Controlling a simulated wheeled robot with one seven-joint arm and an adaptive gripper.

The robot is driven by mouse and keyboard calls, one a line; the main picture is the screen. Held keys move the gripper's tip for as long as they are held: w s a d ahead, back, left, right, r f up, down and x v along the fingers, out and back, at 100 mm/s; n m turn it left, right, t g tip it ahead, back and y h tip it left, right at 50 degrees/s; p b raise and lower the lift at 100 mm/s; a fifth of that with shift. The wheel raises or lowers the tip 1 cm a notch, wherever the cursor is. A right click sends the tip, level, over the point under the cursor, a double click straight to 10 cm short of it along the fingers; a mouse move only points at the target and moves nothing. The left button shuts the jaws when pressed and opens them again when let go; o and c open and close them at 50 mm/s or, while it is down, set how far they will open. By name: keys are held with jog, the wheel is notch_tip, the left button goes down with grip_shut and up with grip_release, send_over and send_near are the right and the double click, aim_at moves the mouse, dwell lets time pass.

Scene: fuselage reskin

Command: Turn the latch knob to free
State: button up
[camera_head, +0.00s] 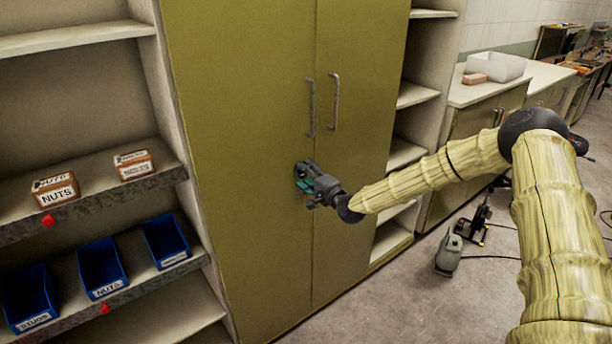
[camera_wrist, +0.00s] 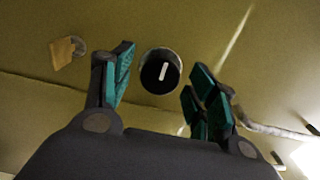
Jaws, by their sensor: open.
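The latch knob (camera_wrist: 161,72) is a round black disc with a white bar mark, set on the olive cabinet door. In the wrist view the bar stands nearly upright, tilted slightly. My gripper (camera_wrist: 160,76) is open, with a teal-padded finger on either side of the knob and a gap on both sides. I cannot tell how far the fingertips are from the door. In the head view my gripper (camera_head: 304,174) is at the cabinet front (camera_head: 240,130), below the handles, and it hides the knob.
Two upright metal handles (camera_head: 311,108) (camera_head: 335,101) are on the doors above my gripper. A small tan tag (camera_wrist: 63,53) is beside the knob. Shelves with labelled boxes (camera_head: 55,190) and blue bins (camera_head: 101,268) stand left. A grey machine (camera_head: 448,255) is on the floor at right.

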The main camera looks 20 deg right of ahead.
jog(key=c, duration=1)
jog(key=shift+c, duration=0.2)
jog(key=shift+f+n+b, duration=0.15)
jog(key=shift+n+b, duration=0.15)
jog(key=shift+b, duration=0.2)
jog(key=n+b, duration=0.2)
jog(key=b, duration=0.1)
jog(key=shift+f+n, duration=0.1)
jog(key=shift+n, duration=0.3)
jog(key=n+b, duration=0.9)
jog(key=n, duration=0.1)
jog(key=shift+n+b, duration=0.35)
jog(key=shift+n, duration=0.05)
jog(key=shift+n+b, duration=1.25)
jog(key=shift+n, duration=0.55)
jog(key=shift+r, duration=0.2)
